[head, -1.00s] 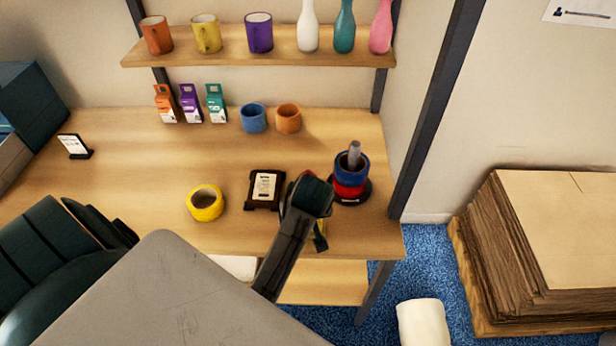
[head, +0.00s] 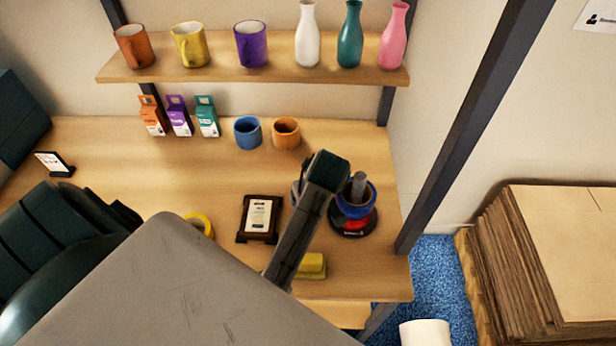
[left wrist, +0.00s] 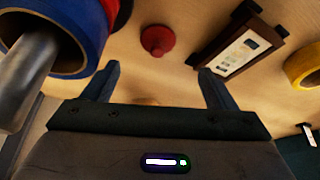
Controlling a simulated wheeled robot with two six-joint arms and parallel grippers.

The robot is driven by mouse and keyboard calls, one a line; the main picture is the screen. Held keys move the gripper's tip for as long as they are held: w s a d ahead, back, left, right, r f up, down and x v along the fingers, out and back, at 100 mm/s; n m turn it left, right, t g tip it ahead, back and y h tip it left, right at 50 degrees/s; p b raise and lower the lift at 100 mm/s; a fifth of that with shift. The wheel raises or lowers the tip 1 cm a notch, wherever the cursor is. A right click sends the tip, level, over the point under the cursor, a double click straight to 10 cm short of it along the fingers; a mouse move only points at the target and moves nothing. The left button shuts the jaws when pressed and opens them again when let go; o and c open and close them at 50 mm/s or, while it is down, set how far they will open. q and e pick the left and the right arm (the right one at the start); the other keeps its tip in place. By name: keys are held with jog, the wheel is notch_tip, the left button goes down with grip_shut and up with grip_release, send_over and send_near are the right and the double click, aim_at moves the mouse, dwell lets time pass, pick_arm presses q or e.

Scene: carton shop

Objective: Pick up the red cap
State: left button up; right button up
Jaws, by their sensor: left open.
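The red cap (left wrist: 157,40) lies on the wooden table in the left wrist view, a small round red piece with a knob. It sits beyond and roughly between the open fingertips of my left gripper (left wrist: 159,69), with nothing held between them. In the head view my left arm's end is over the table between the framed card and the ring stand, and it hides the cap and most of the fingers. My right gripper cannot be made out.
A blue ring (head: 355,208) and a red ring sit around a grey post, close beside my left gripper. A framed card (head: 259,217) stands on the other side. A yellow block (head: 312,265) lies near the front edge. A yellow roll (head: 203,224) is partly hidden.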

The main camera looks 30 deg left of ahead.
pick_arm(q)
jog(key=p+x, duration=0.1)
jog(key=x, duration=0.3)
jog(key=shift+a+f, duration=0.15)
jog(key=shift+f, duration=0.05)
jog(key=shift+w+a+f, duration=0.1)
jog(key=shift+a+f, duration=0.05)
jog(key=shift+f, duration=0.2)
jog(key=shift+w+a+f+p, duration=0.3)
jog(key=shift+f+p, duration=0.15)
jog(key=shift+p, duration=0.25)
jog(key=p+x, duration=0.1)
jog(key=x, duration=0.2)
jog(key=shift+w+p, duration=0.2)
jog(key=shift+p, duration=0.15)
jog(key=shift+w+a+f, duration=0.15)
jog(key=shift+f, duration=0.45)
jog(key=c, duration=1)
jog(key=shift+c, duration=0.2)
pick_arm(e)
notch_tip(320, 180, up, 4)
jog(key=shift+s+d+r, duration=0.1)
jog(key=shift+s+d, duration=0.05)
